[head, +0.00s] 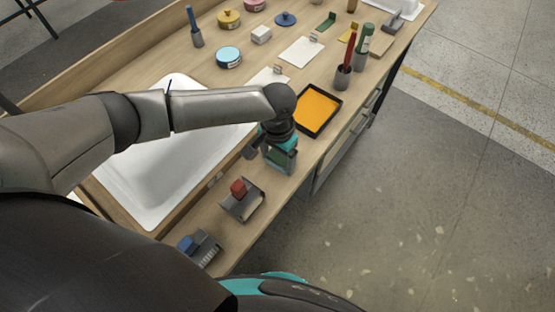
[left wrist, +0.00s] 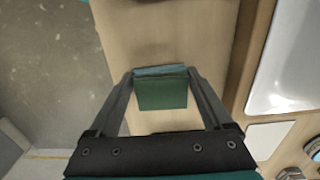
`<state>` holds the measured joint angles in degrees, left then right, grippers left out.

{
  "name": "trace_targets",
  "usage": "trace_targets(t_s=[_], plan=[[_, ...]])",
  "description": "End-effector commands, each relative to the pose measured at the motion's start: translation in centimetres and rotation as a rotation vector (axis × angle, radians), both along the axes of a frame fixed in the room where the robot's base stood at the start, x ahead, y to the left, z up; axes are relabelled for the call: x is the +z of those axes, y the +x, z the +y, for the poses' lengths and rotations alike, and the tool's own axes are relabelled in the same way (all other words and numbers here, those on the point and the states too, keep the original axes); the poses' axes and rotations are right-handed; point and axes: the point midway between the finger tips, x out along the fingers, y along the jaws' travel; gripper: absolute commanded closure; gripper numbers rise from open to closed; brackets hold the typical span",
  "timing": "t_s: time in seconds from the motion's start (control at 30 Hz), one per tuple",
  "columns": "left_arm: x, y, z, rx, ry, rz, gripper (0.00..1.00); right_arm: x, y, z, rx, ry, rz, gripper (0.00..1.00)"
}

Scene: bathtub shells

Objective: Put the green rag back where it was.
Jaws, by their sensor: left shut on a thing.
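I cannot tell whether the rag touches the bench top. A grey holder with a red block (head: 238,187) and a grey holder with a blue block (head: 186,243) stand nearer me. My right gripper is not in view.
The white tub shell (head: 150,187) fills the left of the bench. A black-rimmed tray with an orange inside (head: 317,106) lies just beyond my gripper. Grey cups with tools (head: 342,79), white sheets (head: 301,52) and round tins (head: 228,57) stand farther back. Bare wood lies between gripper and red-block holder.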

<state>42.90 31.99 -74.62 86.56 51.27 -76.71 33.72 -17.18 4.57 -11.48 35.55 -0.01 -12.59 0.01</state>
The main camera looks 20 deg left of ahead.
Motion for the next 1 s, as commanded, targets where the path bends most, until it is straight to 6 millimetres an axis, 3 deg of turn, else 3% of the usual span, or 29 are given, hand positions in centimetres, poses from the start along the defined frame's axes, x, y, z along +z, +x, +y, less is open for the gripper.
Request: trace_targets(t_s=[0.4,0.43,0.57,0.87,1.0], plan=[[-0.6,0.0,0.0,0.001,0.000,-0.001,0.77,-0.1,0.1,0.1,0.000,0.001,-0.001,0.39],[-0.7,0.0,0.0,0.001,0.000,-0.001,0.15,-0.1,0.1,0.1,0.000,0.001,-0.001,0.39],[-0.6,0.1,0.0,0.000,0.000,-0.001,0.01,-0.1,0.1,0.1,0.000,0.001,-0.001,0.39],[-0.3,0.1,0.0,0.000,-0.001,-0.002,0.00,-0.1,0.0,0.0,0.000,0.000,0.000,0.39],[1.5,0.1,0.0,0.000,-0.002,-0.002,0.00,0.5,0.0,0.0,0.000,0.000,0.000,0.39]])
